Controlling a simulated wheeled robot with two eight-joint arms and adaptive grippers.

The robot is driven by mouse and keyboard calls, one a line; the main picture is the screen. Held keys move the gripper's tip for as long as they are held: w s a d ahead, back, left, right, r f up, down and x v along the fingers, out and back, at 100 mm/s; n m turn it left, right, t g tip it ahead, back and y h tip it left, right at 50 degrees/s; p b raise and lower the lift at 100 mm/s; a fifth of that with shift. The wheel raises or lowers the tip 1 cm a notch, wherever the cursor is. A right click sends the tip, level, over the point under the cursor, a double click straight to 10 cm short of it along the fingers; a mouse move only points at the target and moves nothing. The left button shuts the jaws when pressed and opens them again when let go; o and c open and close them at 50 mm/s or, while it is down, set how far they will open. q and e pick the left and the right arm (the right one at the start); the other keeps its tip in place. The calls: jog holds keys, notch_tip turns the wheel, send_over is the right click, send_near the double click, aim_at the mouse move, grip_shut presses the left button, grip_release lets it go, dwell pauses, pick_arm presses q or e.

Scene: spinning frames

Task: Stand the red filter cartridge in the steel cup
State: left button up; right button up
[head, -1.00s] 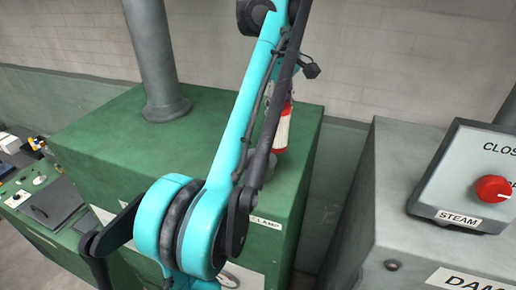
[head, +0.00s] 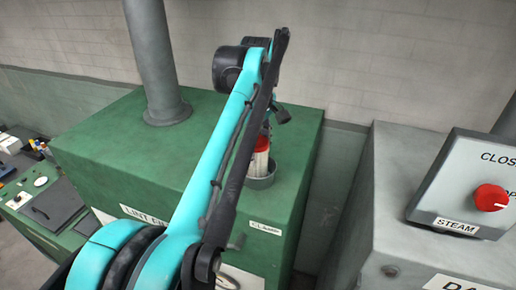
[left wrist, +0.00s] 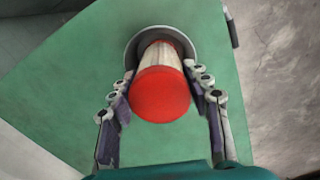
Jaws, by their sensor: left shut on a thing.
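The red filter cartridge (left wrist: 161,94) has a red cap and a pale ribbed body; it also shows in the head view (head: 261,163), partly behind my arm. Its lower end is inside the rim of the steel cup (head: 262,182), which stands on the green machine's top near the front right corner. The cup's rim (left wrist: 132,49) rings the cartridge's far end in the left wrist view. Whether the cartridge touches the cup's bottom is hidden. My left gripper (left wrist: 159,74) is shut on the cartridge, one finger on each side. My right gripper is not in view.
The green machine (head: 105,135) carries a thick grey pipe (head: 158,65) at its back left. A grey cabinet (head: 385,165) with a steam switch box (head: 462,180) and red knob (head: 491,197) stands to the right, across a narrow gap. A cluttered bench is at far left.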

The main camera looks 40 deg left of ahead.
pick_arm(q)
jog(key=shift+f, duration=0.15)
jog(key=o, duration=1.3)
jog(key=shift+c, duration=0.2)
jog(key=shift+r, duration=0.35)
notch_tip(320, 180, up, 10)
jog(key=shift+r+b, duration=0.1)
jog(key=shift+b, duration=0.55)
jog(key=shift+r, duration=0.75)
jog(key=shift+f, duration=0.1)
